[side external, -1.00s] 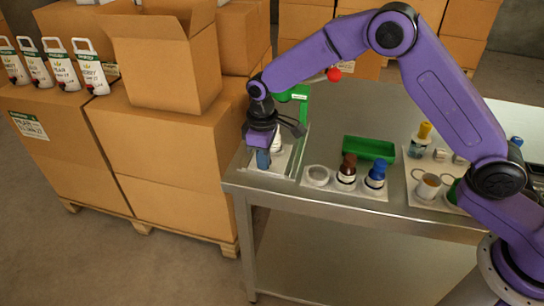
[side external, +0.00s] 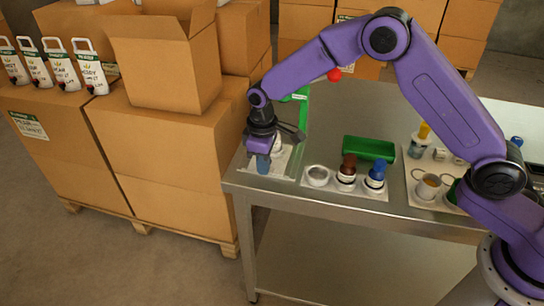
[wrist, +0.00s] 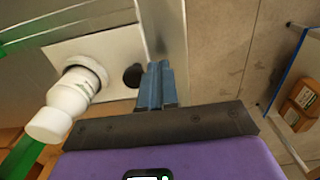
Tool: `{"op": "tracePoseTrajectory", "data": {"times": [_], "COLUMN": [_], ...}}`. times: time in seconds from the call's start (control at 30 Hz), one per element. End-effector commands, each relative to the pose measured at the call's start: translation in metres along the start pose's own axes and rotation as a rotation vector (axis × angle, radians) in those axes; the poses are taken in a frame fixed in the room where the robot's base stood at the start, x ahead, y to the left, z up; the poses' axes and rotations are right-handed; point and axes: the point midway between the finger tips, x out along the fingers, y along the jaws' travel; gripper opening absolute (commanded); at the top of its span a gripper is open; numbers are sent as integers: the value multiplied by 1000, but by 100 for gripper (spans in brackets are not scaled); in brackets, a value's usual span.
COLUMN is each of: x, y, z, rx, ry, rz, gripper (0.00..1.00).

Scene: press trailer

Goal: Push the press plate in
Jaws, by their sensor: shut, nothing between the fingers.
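The press plate (wrist: 108,50) is a pale flat sheet on the table's near left corner, under the green press frame (side external: 303,110). A white bottle (wrist: 68,103) stands on it; in the side view it is mostly hidden behind my gripper. A dark round knob or hole (wrist: 133,76) shows at the plate's edge. My gripper (side external: 263,165) points down with its blue fingers closed and empty, near the plate's front end. In the wrist view my fingertips (wrist: 155,70) are just right of the dark round spot. I cannot tell whether they touch the plate.
A red ball knob (side external: 334,74) is behind my forearm. A holder with a brown bottle (side external: 347,169) and a blue bottle (side external: 375,174) stands right of the press, with a green tray (side external: 369,149) behind. Large cardboard boxes (side external: 175,140) stand close left of the table.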

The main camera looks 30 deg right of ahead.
Motion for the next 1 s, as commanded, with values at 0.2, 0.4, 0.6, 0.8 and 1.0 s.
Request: {"op": "tracePoseTrajectory", "data": {"times": [0.2, 0.4, 0.6, 0.8, 1.0], "x": [3, 3, 3, 2, 2], "y": [0, 1, 12, 24, 37], "z": [0, 0, 0, 0, 0], "rx": [0, 1, 4, 3, 3], "ry": [-1, 0, 0, 1, 0], "rz": [0, 0, 0, 1, 1], "gripper": [0, 0, 0, 0, 0]}}
